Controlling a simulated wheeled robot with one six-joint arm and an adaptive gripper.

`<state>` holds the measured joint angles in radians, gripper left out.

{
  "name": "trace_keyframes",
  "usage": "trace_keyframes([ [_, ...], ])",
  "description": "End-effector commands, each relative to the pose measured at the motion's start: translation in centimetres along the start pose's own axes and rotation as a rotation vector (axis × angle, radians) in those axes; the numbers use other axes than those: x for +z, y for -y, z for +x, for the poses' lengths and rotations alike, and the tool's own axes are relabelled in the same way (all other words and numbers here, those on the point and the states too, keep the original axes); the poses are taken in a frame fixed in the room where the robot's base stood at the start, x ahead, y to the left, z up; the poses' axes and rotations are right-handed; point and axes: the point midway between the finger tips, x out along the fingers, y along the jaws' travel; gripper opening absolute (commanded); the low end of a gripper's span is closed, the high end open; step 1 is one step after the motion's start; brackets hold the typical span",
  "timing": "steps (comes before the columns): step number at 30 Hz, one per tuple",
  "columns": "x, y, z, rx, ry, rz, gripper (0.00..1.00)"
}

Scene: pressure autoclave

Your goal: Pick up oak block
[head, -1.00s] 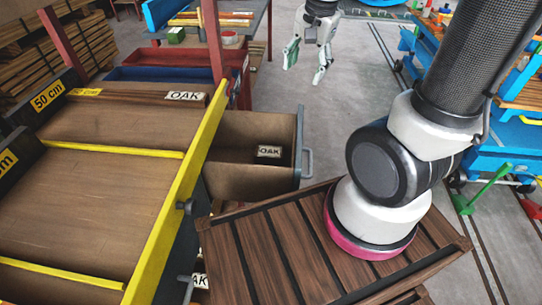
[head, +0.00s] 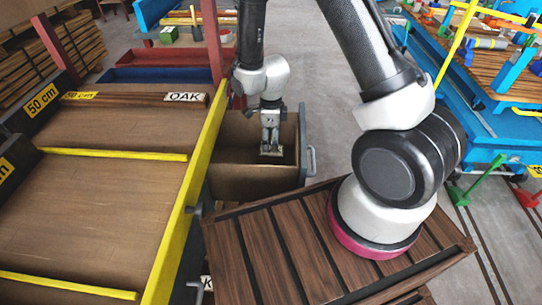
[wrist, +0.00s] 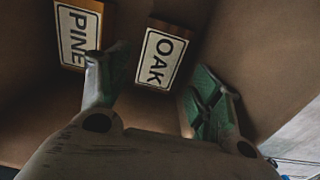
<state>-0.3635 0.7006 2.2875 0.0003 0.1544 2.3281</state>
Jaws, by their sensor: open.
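The oak block (wrist: 162,58), with a white OAK label, lies on the floor of the open drawer (head: 228,178). In the wrist view it is ahead of my gripper (wrist: 150,72), roughly between the lines of its two fingers. My gripper is open and empty and points down into the drawer. In the head view my gripper (head: 270,148) hides most of the oak block. A block labelled PINE (wrist: 78,35) lies to the left of the oak block in the wrist view, near the left finger.
The drawer walls stand close around my gripper. A rack with yellow rails (head: 115,151) is at the left, with another OAK label (head: 186,97) on it. A slatted wooden surface (head: 290,245) is in front of the drawer. A blue workbench (head: 485,130) stands at the right.

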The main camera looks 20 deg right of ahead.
Motion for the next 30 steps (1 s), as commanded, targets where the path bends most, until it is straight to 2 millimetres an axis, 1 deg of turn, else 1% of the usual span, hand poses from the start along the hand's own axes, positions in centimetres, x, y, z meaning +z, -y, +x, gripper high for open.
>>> trace_keyframes([
  [1,-0.1,-0.1,1.1,0.003,-0.003,0.000,0.64],
  [3,-0.1,0.0,2.1,0.002,-0.001,-0.001,0.64],
  [10,0.0,0.0,3.9,0.001,0.000,-0.001,0.64],
  [15,0.0,0.0,6.6,0.002,-0.001,0.000,0.64],
  [18,0.0,0.0,7.8,0.001,0.000,0.000,0.64],
  [21,0.0,0.0,8.3,0.000,0.001,-0.001,0.64],
  [26,0.0,0.0,8.3,0.000,0.001,-0.001,0.64],
  [27,0.0,0.0,8.3,0.000,0.001,-0.001,0.62],
  [29,0.0,0.0,8.3,0.000,0.001,-0.001,0.52],
  [30,0.0,0.0,8.2,0.000,0.001,-0.001,0.44],
])
